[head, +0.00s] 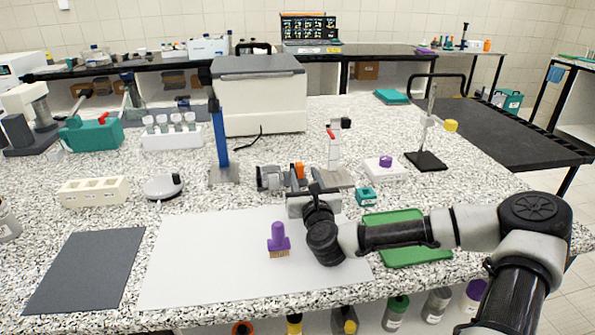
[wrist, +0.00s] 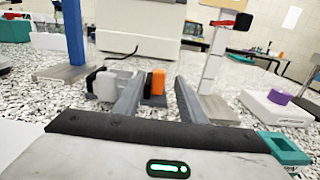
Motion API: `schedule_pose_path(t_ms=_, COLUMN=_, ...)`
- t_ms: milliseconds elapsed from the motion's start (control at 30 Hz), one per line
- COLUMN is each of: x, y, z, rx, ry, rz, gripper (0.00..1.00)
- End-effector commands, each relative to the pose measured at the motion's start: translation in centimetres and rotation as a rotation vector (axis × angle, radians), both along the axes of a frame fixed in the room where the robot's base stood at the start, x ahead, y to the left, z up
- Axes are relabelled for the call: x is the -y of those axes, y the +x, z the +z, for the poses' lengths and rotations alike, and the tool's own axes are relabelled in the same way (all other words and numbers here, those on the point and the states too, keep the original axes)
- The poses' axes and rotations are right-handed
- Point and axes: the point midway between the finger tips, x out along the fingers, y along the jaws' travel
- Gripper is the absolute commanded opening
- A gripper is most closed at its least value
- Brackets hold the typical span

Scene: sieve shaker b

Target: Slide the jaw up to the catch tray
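A low grey clamp-like device (head: 270,178) stands on the speckled bench beyond my gripper. In the wrist view its pale grey rounded block (wrist: 108,86) lies just left of my left finger. An upright orange block (wrist: 157,82) on a dark base shows between my fingers; it also shows in the head view (head: 299,170). I cannot tell for sure which part is the jaw or which is the catch tray. My gripper (head: 306,184) is open, its two fingers (wrist: 159,92) pointing at the device with a gap between them. Contact with the device cannot be made out.
A blue post (head: 219,140) stands left of the device and a white post (head: 333,150) close on its right. A small teal box (head: 366,197) and green tray (head: 405,255) lie right of my gripper. A purple-handled brush (head: 278,240) stands on the white sheet (head: 195,265).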

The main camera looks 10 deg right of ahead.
Motion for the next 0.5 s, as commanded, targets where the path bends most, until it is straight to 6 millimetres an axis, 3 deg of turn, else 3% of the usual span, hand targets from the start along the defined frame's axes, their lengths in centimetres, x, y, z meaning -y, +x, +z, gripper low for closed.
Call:
schedule_pose_path(t_ms=233, x=-0.1, y=3.8, z=-0.1, rx=0.0, ry=-0.003, rz=0.001, gripper=0.38)
schedule_pose_path(t_ms=500, x=-0.1, y=5.0, z=0.0, rx=-0.002, ry=-0.003, rz=0.002, gripper=0.38)
